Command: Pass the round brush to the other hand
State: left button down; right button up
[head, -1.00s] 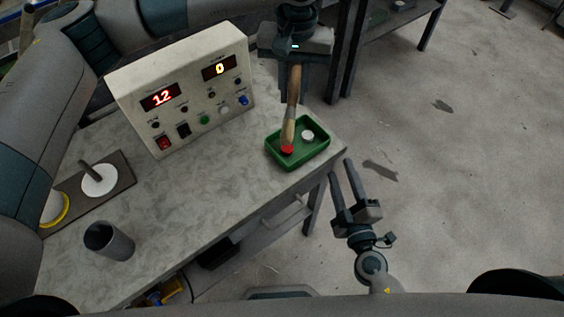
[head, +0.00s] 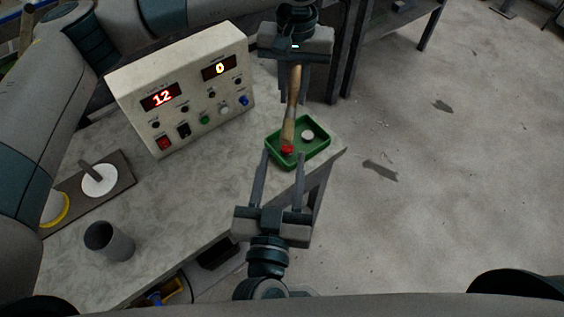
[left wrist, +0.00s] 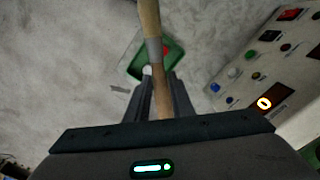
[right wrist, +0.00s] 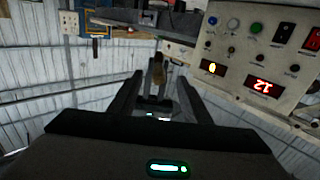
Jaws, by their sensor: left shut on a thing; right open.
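The round brush (head: 291,105) has a wooden handle and a pale metal band. My left gripper (head: 294,68) is shut on its handle and holds it out over the green tray, toward my right gripper. The brush also shows in the left wrist view (left wrist: 151,30), between the left fingers (left wrist: 162,82). My right gripper (head: 284,155) is open and empty, its fingers pointing toward the brush's free end, apart from it. In the right wrist view the brush (right wrist: 158,72) appears end-on ahead, between the open fingers (right wrist: 160,80). The bristles are hard to make out.
A green tray (head: 325,150) with a white round piece (head: 308,134) and a red thing (head: 287,149) is at the table corner. A control box (head: 180,90) stands behind left. A grey cup (head: 108,241) and a board with white discs (head: 125,172) are at left.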

aim_at(291, 117)
jog(key=shift+s+r, duration=0.2)
jog(key=shift+r, duration=0.15)
jog(key=shift+w, duration=0.2)
jog(key=w, duration=0.3)
jog(key=w+d, duration=0.1)
jog(key=w, duration=0.3)
jog(key=w+d, duration=0.1)
jog(key=w, duration=0.3)
jog(key=shift+w+d, duration=0.2)
jog(key=shift+w, duration=0.05)
grip_shut()
pick_arm(q)
jog(key=c, duration=1.5)
grip_release()
jog(key=shift+o, duration=0.2)
jog(key=shift+r, duration=0.15)
